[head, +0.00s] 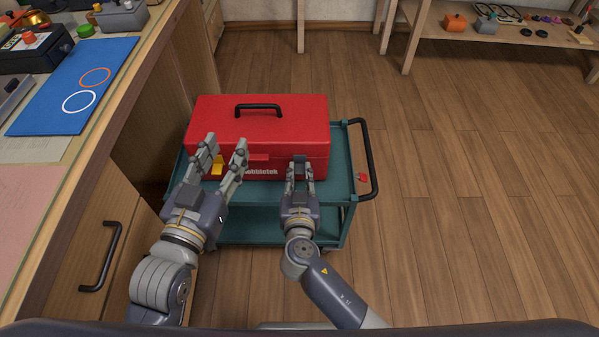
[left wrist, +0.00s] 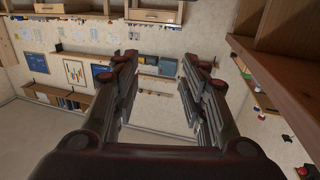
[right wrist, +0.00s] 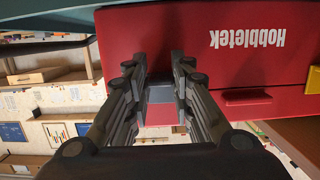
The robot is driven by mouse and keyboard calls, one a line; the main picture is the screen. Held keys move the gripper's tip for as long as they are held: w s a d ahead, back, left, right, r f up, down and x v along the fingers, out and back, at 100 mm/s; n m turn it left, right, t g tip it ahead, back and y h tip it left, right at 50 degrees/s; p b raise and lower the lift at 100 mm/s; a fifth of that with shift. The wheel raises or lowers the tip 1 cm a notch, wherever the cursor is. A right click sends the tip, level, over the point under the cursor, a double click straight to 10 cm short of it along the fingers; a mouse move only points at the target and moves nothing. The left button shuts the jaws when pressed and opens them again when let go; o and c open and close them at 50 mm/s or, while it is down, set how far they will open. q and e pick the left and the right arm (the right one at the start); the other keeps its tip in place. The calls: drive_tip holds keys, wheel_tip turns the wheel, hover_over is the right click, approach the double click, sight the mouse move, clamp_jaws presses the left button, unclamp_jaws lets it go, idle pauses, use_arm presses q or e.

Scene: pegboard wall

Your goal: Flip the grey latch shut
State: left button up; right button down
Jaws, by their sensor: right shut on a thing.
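A red toolbox (head: 258,117) with a black handle stands on a teal cart, its lid down. The grey latch (right wrist: 160,94) is on its front at the right and shows between the fingers in the right wrist view. My right gripper (head: 300,167) is shut on this latch, and its fingers hide part of it in the head view. A yellow latch (head: 217,164) is on the front at the left. My left gripper (head: 224,146) is open and empty, raised in front of the yellow latch's side of the box.
The teal cart (head: 338,187) has a black push handle (head: 370,150) on its right. A small red piece (head: 362,177) shows near that handle. A wooden bench with a blue mat (head: 72,85) stands close on the left. The floor to the right is clear.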

drive_tip(key=shift+w+r+p, duration=0.1)
drive_tip(key=shift+r+p, duration=0.25)
drive_tip(key=shift+p, duration=0.45)
use_arm(q)
drive_tip(key=s+a+f+g+y+p, duration=0.1)
drive_tip(key=s+a+f+g, duration=0.15)
drive_tip(key=f+g, duration=0.2)
drive_tip(key=s+a+f+g+y, duration=0.1)
drive_tip(key=s+f+g, duration=0.2)
drive_tip(key=f, duration=0.3)
use_arm(e)
drive_tip(key=shift+r+g, duration=0.1)
drive_tip(key=shift+g, duration=0.3)
drive_tip(key=g+p, duration=0.1)
drive_tip(key=p, duration=0.1)
drive_tip(key=shift+p, duration=0.4)
use_arm(q)
drive_tip(key=s+a+f+g+y, duration=0.1)
drive_tip(key=s+f+g, duration=0.2)
drive_tip(key=s, duration=0.3)
drive_tip(key=s+a+f+g, duration=0.2)
drive_tip(key=s+f+g, duration=0.1)
drive_tip(key=s, duration=0.3)
drive_tip(key=shift+s+a+n+y, duration=0.15)
drive_tip(key=shift+a+n+y, duration=0.15)
drive_tip(key=shift+y, duration=0.1)
use_arm(e)
drive_tip(key=c, duration=1.4)
unclamp_jaws()
